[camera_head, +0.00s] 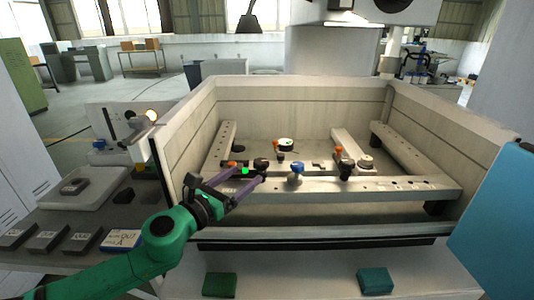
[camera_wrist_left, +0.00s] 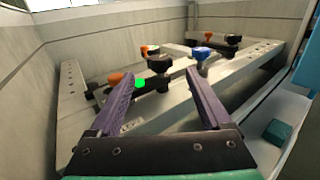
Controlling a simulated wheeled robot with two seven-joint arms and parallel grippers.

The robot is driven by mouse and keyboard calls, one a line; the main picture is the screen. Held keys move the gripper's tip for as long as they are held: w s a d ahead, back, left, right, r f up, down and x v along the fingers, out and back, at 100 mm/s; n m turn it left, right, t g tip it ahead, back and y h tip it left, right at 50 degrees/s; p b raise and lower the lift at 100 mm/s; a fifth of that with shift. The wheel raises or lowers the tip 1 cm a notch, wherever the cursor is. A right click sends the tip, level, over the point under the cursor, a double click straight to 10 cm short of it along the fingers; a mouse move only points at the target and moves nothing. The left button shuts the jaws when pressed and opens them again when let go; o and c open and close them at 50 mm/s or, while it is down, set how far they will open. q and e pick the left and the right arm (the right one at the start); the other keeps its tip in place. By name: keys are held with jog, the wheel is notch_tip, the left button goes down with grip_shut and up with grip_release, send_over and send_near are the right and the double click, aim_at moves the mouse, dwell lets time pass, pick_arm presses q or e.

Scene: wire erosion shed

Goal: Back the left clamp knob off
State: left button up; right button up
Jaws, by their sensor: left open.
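A black clamp knob (camera_head: 261,164), the leftmost one, stands on the front rail (camera_head: 400,190) in the open tank; it also shows in the wrist view (camera_wrist_left: 158,64). An orange-tipped part (camera_wrist_left: 115,78) lies to its left. My left gripper (camera_head: 246,176) reaches over the tank's front wall with its purple fingers open and empty. In the wrist view the knob appears between the fingertips but beyond them, with no contact visible. A bright green spot (camera_wrist_left: 139,84) shows just below left of the knob. My right gripper is out of view.
The tank's wall (camera_head: 177,157) rises on the left. A grey tray (camera_head: 90,187) lies outside at left. A blue panel (camera_head: 495,215) fills the right edge.

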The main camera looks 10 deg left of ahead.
aim_at(256, 164)
pick_arm(q)
jog(key=p+x, duration=0.1)
jog(key=x, duration=0.3)
jog(key=p+x, duration=0.1)
jog(key=x, duration=0.1)
jog(key=shift+w+d+r+p, duration=0.1)
jog(key=shift+r+p, duration=0.2)
jog(key=shift+r, duration=0.05)
jog(key=x, duration=0.3)
jog(key=f+x, duration=0.1)
jog(key=x, duration=0.1)
jog(key=shift+w, duration=0.25)
jog(key=shift+s+r, duration=0.1)
jog(key=shift+c, duration=0.7)
grip_shut()
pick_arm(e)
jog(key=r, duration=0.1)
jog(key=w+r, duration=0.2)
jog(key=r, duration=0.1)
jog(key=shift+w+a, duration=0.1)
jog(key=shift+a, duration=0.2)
pick_arm(q)
jog(key=shift+y+p, duration=0.3)
jog(key=shift+p, duration=0.1)
